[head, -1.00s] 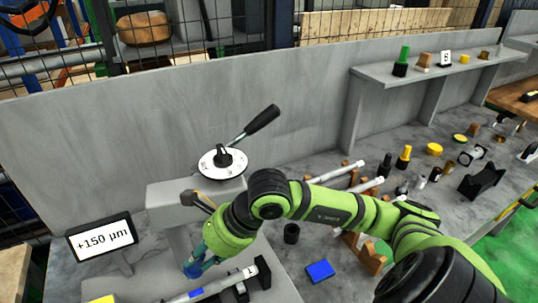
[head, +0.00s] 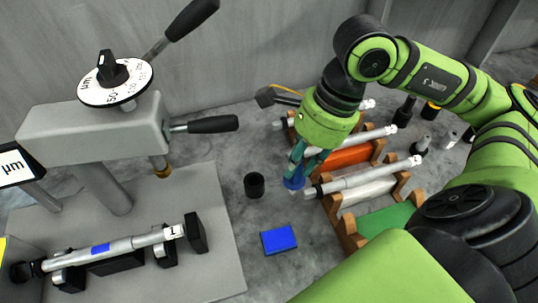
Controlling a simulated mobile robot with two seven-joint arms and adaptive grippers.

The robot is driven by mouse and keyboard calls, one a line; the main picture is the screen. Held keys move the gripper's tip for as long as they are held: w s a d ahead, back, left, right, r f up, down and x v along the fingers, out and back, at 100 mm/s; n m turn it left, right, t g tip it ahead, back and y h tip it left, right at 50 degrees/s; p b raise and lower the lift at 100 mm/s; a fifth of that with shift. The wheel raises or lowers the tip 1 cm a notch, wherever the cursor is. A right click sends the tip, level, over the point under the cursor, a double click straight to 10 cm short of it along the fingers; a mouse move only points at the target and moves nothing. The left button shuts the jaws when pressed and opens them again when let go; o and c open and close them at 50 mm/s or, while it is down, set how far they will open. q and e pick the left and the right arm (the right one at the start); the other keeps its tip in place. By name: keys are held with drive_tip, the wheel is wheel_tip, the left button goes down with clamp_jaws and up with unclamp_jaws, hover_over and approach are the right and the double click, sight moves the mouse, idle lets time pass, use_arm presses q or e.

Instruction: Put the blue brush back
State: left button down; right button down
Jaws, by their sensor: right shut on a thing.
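My right gripper (head: 303,165) points down over the bench, right of the middle of the head view, with its teal fingers close together. It is shut on the blue brush (head: 293,183). Only a small blue part of the brush shows below the fingertips; the rest is hidden by the gripper. The brush is just right of a small black open cup (head: 254,185) and behind a flat blue pad (head: 279,240). I cannot tell whether the brush touches the bench. My left gripper is not in view.
A wooden rack (head: 347,225) with metal shafts stands close to the right of the gripper. At left is a gauge stand with a dial (head: 115,85) and black handles. A shaft (head: 110,248) lies on supports on its base. The bench around the cup is clear.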

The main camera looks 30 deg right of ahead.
drive_tip(key=w+a+f+p, duration=0.3)
drive_tip(key=w+f+p, duration=0.3)
drive_tip(key=w+f, duration=0.4)
drive_tip(key=shift+w+f, duration=0.3)
drive_tip(key=shift+w, duration=0.15)
drive_tip(key=shift+a, duration=0.1)
drive_tip(key=shift+f+b, duration=0.55)
drive_tip(key=shift+b, duration=0.1)
drive_tip(key=c, duration=1)
unclamp_jaws()
drive_tip(key=shift+r, duration=0.1)
